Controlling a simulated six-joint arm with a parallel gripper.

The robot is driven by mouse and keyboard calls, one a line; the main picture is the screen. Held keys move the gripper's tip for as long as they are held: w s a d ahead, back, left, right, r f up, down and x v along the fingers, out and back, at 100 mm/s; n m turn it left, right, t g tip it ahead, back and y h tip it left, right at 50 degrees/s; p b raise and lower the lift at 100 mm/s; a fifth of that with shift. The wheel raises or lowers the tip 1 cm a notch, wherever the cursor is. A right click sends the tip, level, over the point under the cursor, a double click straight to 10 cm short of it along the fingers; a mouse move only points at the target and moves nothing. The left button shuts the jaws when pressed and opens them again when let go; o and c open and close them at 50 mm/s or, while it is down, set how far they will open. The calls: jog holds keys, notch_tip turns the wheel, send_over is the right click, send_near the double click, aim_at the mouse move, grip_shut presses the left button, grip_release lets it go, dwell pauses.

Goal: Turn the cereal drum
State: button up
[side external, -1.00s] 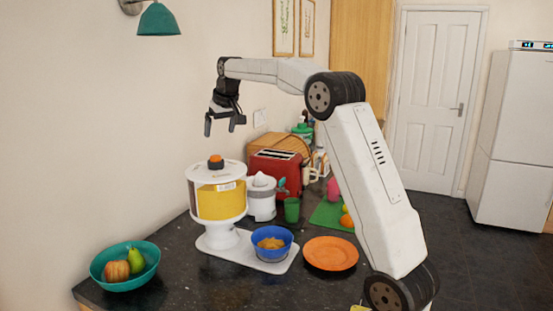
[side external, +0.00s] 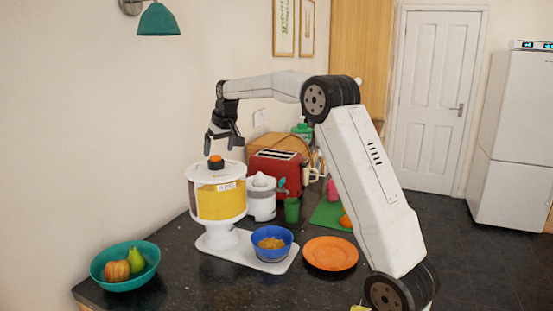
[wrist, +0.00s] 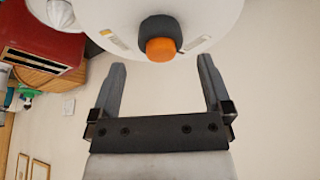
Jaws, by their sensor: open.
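The cereal drum (side external: 221,205) stands upright on a white base (side external: 243,250), with yellow contents behind its clear wall. Its white lid (side external: 232,171) carries a dark knob with an orange top (side external: 216,159). My gripper (side external: 222,145) points down, open and empty, just above the knob and apart from it. In the wrist view the orange-topped knob (wrist: 161,47) shows between and slightly beyond the open fingertips (wrist: 162,68). A blue bowl (side external: 272,248) with some cereal in it stands on the base, in front of the drum.
A teal bowl of fruit (side external: 124,277) stands at the left and an orange plate (side external: 330,254) at the right. Behind are a white juicer (side external: 261,199), a red toaster (side external: 277,172) and a green cup (side external: 292,210). The front counter is clear.

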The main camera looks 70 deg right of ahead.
aim_at(217, 157)
jog(key=shift+x, duration=2.45)
grip_shut()
